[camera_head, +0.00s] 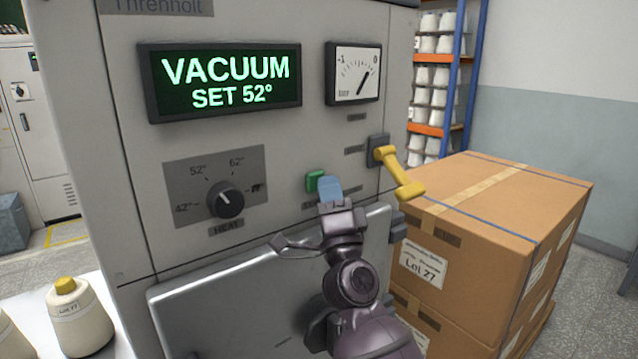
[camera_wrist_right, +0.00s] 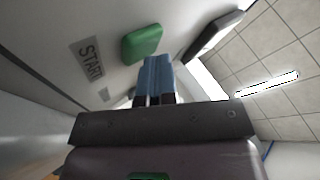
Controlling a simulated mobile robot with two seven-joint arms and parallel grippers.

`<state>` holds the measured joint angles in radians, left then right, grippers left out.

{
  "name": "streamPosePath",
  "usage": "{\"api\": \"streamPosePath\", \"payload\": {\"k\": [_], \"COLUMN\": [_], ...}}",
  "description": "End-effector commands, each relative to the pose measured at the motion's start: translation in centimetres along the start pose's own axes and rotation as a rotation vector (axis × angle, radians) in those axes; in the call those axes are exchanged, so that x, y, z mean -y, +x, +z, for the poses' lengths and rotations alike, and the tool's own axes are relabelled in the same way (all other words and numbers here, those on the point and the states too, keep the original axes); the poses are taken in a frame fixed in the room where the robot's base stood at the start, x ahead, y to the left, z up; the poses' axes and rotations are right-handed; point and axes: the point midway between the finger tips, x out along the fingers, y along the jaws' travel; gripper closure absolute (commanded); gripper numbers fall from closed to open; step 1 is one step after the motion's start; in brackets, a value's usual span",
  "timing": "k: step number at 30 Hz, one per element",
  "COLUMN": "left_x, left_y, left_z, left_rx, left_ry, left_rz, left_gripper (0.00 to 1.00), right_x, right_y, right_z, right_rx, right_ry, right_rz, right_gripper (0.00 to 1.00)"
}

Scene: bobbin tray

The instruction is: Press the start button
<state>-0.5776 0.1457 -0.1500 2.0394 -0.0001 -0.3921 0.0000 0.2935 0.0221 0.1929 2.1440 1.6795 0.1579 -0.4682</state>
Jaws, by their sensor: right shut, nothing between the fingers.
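The green start button (camera_head: 315,181) is on the grey machine panel, below the display and right of the heat knob. In the right wrist view the green button (camera_wrist_right: 143,43) shows beside a label reading START (camera_wrist_right: 88,58). My right gripper (camera_head: 329,188) is shut and empty, its blue fingertips just right of and slightly below the button in the head view. In the wrist view the fingertips (camera_wrist_right: 153,72) are close below the button; I cannot tell whether they touch it. My left gripper is not in view.
The display (camera_head: 225,82) reads VACUUM SET 52°. A yellow lever (camera_head: 400,172) sticks out right of the button. A heat knob (camera_head: 225,199) is to the left. Stacked cardboard boxes (camera_head: 500,215) stand at right. A white cone bobbin (camera_head: 80,318) stands at lower left.

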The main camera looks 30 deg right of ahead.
Motion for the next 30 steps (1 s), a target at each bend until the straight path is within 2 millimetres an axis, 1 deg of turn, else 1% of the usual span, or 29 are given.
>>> {"api": "streamPosePath", "payload": {"k": [12,23,30], "left_x": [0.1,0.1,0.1], "left_y": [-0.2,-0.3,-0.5], "left_z": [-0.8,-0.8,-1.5], "left_rx": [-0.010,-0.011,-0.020], "left_ry": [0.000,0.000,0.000], "left_rz": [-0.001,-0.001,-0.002], "left_gripper": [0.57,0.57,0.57], "right_x": [0.9,0.9,1.9], "right_y": [-1.1,-1.3,-2.4], "right_z": [-0.8,-0.9,-1.8], "right_rx": [0.000,0.000,0.000], "right_ry": [0.000,0.000,0.000], "right_rz": [0.000,0.000,-0.001], "right_gripper": [1.00,1.00,1.00]}}
